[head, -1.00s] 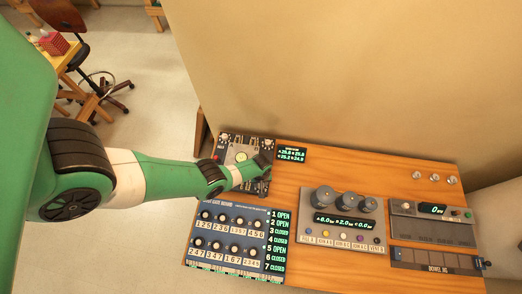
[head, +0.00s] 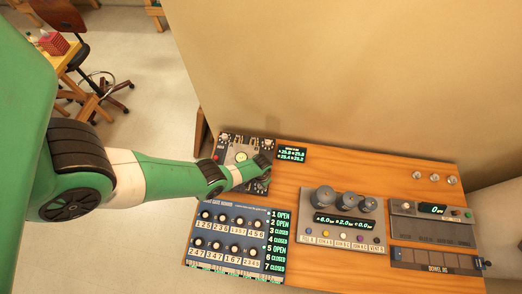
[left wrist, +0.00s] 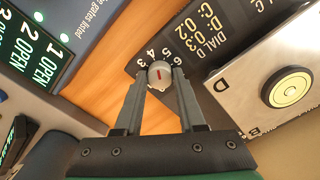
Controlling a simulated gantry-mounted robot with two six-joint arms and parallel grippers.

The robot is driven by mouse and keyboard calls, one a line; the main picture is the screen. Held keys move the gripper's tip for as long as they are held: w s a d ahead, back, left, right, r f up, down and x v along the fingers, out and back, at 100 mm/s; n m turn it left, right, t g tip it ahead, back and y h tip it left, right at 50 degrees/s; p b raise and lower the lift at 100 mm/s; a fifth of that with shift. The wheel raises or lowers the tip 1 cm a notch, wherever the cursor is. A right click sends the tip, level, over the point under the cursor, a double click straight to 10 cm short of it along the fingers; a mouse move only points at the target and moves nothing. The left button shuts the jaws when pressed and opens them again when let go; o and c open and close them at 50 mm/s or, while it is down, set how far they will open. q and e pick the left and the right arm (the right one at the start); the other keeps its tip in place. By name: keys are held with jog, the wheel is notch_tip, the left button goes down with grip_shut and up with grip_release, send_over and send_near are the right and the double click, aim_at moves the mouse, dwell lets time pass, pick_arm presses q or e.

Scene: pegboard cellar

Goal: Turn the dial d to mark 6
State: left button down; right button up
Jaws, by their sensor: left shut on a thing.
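In the left wrist view, dial d (left wrist: 160,76) is a small round silver knob with a red line on its face. Numbers including 3, 4 and 5 curve around its far side on a dark panel (left wrist: 215,45) lettered "DIAL D". The red line runs roughly up the picture; I cannot tell exactly which mark it meets. My left gripper (left wrist: 160,84) has its two fingers closed on either side of the knob. In the head view my left gripper (head: 266,172) is over the right edge of the levelling unit and hides the dial. My right gripper is not in view.
A metal plate with a round bubble level (left wrist: 290,90) lies beside the dial. A small readout (head: 291,155) stands right of the unit. The blue switch panel (head: 235,238), a grey three-knob box (head: 343,222) and another instrument (head: 432,210) share the wooden bench (head: 390,170).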

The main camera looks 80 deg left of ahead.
pick_arm(q)
jog(key=m, duration=0.6)
jog(key=shift+m, duration=0.3)
jog(key=m, duration=0.6)
jog(key=shift+m, duration=0.3)
jog(key=c, duration=0.5)
grip_release()
